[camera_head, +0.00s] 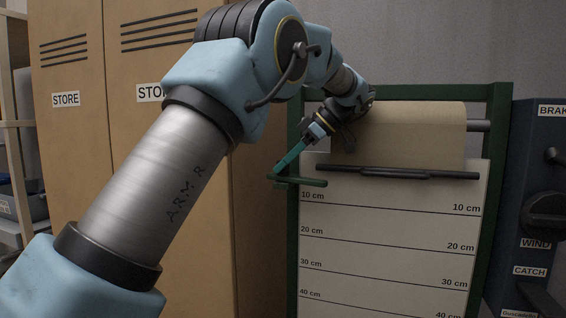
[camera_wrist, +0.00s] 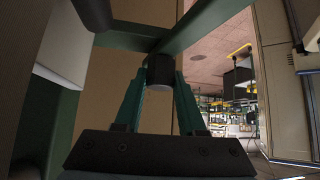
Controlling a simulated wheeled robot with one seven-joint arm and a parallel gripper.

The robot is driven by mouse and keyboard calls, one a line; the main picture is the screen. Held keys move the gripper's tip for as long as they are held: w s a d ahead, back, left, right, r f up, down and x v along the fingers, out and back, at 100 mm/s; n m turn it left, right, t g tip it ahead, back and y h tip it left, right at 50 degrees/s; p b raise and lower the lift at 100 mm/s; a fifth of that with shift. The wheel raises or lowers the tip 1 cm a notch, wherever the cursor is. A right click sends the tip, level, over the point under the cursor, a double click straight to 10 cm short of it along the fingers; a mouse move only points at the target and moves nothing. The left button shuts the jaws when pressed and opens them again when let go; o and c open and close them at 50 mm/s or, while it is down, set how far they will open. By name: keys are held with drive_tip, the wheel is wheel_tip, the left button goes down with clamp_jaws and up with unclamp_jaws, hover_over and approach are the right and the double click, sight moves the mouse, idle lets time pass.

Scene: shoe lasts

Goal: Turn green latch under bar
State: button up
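The green latch (camera_head: 310,183) is a short lever lying nearly level at the left side of the stand, just below the left end of the black bar (camera_head: 398,172). In the wrist view, the latch (camera_wrist: 205,25) crosses the top, with a dark round knob (camera_wrist: 160,70) standing out from it toward me. My gripper (camera_head: 283,171) reaches down to the latch from above. In the wrist view, its teal fingers (camera_wrist: 162,78) lie against both sides of the knob, with no clear gap. Its tips partly hide the latch in the head view.
A green frame (camera_head: 492,150) holds a brown paper roll (camera_head: 400,125) and a white sheet (camera_head: 390,240) with centimetre lines. Tan store lockers (camera_head: 75,150) stand at the left. A dark panel (camera_head: 535,130) with a knob and labels stands at the right.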

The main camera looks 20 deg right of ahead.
drive_tip(key=o, duration=0.4)
drive_tip(key=shift+o, duration=0.2)
wheel_tip(320, 180, up, 10)
drive_tip(key=shift+r+b, duration=0.1)
drive_tip(key=shift+b, duration=0.25)
